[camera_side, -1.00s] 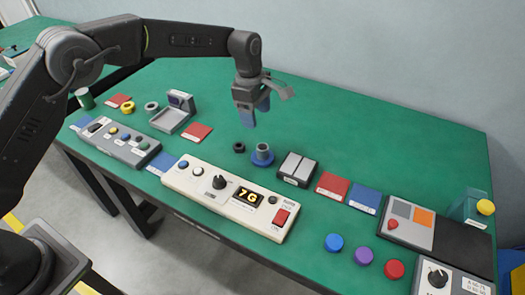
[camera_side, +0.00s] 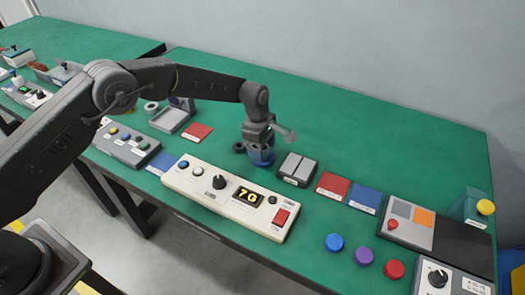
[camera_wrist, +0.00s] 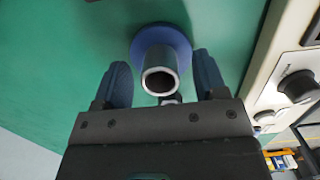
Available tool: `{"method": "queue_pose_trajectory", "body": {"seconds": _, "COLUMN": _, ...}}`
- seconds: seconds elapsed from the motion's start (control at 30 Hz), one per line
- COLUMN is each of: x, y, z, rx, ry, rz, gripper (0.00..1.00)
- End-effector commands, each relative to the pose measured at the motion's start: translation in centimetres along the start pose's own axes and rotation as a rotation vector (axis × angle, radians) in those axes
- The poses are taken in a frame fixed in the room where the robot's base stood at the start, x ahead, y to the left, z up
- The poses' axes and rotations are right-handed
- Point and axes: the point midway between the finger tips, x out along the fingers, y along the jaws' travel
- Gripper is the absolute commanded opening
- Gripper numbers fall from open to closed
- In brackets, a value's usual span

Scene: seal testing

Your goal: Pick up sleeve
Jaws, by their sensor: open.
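The sleeve appears as a grey hollow tube (camera_wrist: 160,75) standing on a round blue base (camera_wrist: 160,36) in the wrist view. I cannot tell whether tube and base are one piece. My gripper (camera_wrist: 162,65) is open, with one blue finger on either side of the tube and visible gaps to it. In the side view my gripper (camera_side: 260,160) points down over the tube's place and hides most of the tube and base.
A black ring (camera_side: 239,147) lies just left of my gripper. A grey two-panel block (camera_side: 297,168) stands close to the right. A white control box (camera_side: 225,200) with a display is in front. The green table (camera_side: 350,130) behind is clear.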

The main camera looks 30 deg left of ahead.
Motion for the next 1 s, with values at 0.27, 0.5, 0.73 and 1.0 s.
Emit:
{"method": "queue_pose_trajectory", "body": {"seconds": 0.27, "x": 0.07, "y": 0.01, "z": 0.02, "rx": 0.0, "ry": 0.0, "rz": 0.001, "gripper": 0.61}}
{"method": "queue_pose_trajectory", "body": {"seconds": 0.5, "x": 0.05, "y": 0.0, "z": 0.01, "rx": 0.0, "ry": 0.0, "rz": 0.0, "gripper": 0.38}}
{"method": "queue_pose_trajectory", "body": {"seconds": 0.73, "x": 0.04, "y": 0.0, "z": 0.01, "rx": 0.0, "ry": 0.0, "rz": 0.0, "gripper": 0.16}}
{"method": "queue_pose_trajectory", "body": {"seconds": 1.0, "x": -0.02, "y": 0.02, "z": 0.02, "rx": 0.0, "ry": -0.001, "rz": 0.001, "gripper": 0.05}}
